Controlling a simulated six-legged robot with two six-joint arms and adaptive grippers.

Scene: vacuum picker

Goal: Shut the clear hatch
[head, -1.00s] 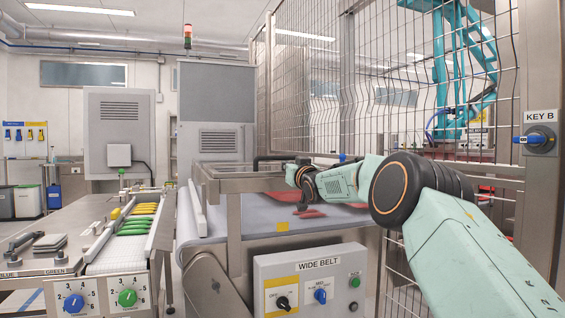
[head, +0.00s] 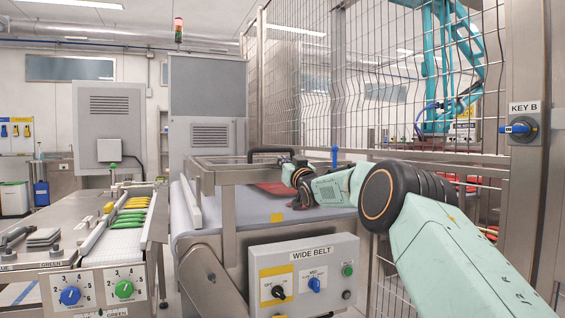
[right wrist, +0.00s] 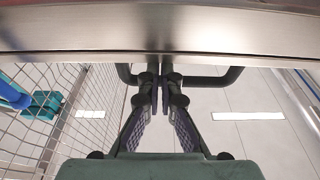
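The clear hatch is hard to make out against the steel frame (head: 222,177) over the wide belt, and I cannot tell its angle. A black bar handle (head: 270,151) shows at the frame's back right. My right gripper (head: 286,164) is at the frame's right end, close to this handle. My left gripper is out of view.
The wide belt (head: 245,209) runs under the frame, with a reddish item (head: 274,188) on it. The control box (head: 303,275) stands in front. The mesh fence (head: 300,90) is behind and right. A narrow conveyor with green and yellow items (head: 130,216) is left.

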